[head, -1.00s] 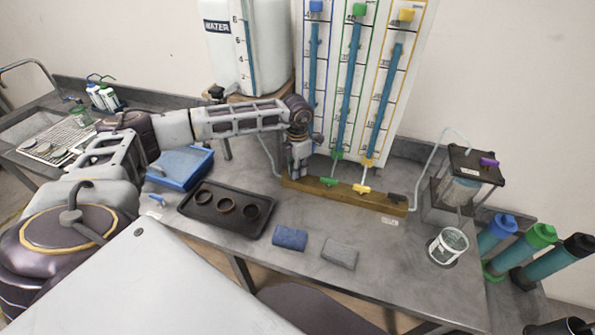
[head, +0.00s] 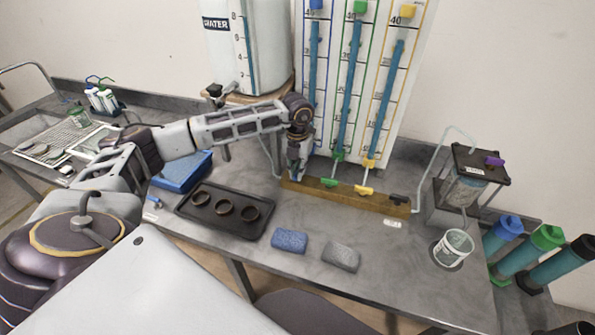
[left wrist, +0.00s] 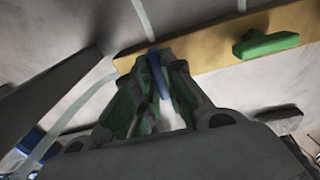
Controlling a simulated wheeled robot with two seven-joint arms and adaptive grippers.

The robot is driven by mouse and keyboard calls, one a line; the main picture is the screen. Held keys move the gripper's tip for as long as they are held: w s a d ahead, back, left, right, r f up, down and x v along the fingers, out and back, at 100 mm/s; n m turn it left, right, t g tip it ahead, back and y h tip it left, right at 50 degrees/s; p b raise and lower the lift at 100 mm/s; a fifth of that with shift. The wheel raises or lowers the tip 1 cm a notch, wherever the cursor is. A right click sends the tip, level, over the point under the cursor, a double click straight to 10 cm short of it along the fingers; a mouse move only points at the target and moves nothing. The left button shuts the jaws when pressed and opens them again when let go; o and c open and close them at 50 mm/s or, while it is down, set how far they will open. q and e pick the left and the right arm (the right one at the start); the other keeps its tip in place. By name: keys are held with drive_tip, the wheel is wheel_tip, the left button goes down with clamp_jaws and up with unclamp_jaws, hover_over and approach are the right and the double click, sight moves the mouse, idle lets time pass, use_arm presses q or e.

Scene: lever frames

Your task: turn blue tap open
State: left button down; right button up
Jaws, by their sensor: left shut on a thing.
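The blue tap (left wrist: 157,70) shows between my left gripper's fingers in the left wrist view, as a narrow blue handle at the wooden manifold (left wrist: 210,38). My left gripper (left wrist: 160,62) is shut on it. In the head view my left gripper (head: 297,172) reaches down at the left end of the manifold (head: 320,188) and hides the blue tap. The green tap (head: 329,182) and yellow tap (head: 363,190) sit to its right on the manifold. The green tap handle also shows in the left wrist view (left wrist: 266,45). My right gripper is not in view.
Behind stands the tube board (head: 395,100) with tall tubes. A white water tank (head: 225,55) stands left of it. A black tray with rings (head: 185,213), a blue sponge (head: 289,241) and a grey sponge (head: 341,257) lie in front.

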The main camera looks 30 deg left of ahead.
use_arm(q)
drive_tip(key=shift+w+r+n, duration=0.1)
drive_tip(key=shift+r+n, duration=0.05)
drive_tip(key=shift+n, duration=0.15)
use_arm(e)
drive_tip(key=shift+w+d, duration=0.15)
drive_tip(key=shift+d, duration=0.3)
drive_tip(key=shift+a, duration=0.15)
use_arm(q)
drive_tip(key=shift+a, duration=0.1)
drive_tip(key=c, duration=1.5)
unclamp_jaws()
wheel_tip(320, 180, up, 12)
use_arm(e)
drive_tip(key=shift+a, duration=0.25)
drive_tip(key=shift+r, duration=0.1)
